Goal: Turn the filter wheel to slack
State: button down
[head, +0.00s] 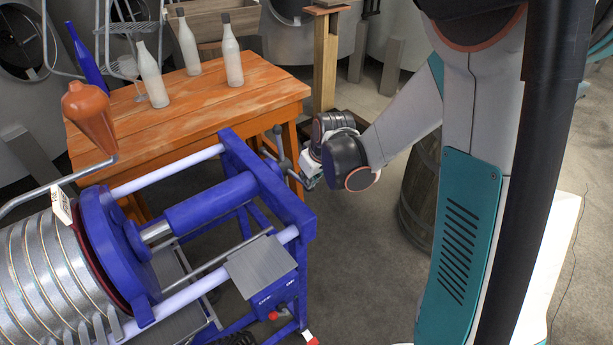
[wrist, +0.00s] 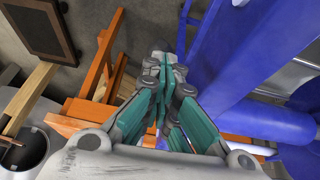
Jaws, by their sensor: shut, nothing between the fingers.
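The filter wheel (head: 280,146) is a grey spoked handwheel on the far end of the blue filter press frame (head: 235,150), seen almost edge-on in the head view. My gripper (head: 306,181) is at the wheel's right side, close to its lower spoke. Whether it touches the wheel cannot be told. In the wrist view the green-padded fingers of my gripper (wrist: 165,75) come together, with nothing visible held between them. The wheel cannot be made out clearly there, and the blue press frame (wrist: 225,100) fills the right side.
An orange wooden table (head: 180,115) with several bottles stands behind the press. A barrel (head: 420,195) is to the right of my gripper, partly hidden by my arm. A wooden post (head: 325,60) stands behind. Some floor between press and barrel is clear.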

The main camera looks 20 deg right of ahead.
notch_tip(320, 180, down, 11)
jog(key=b, duration=0.8)
jog(key=shift+s+d+t+b, duration=0.15)
jog(key=shift+s+t+b, duration=0.15)
jog(key=shift+s+b, duration=0.1)
jog(key=shift+r, duration=0.1)
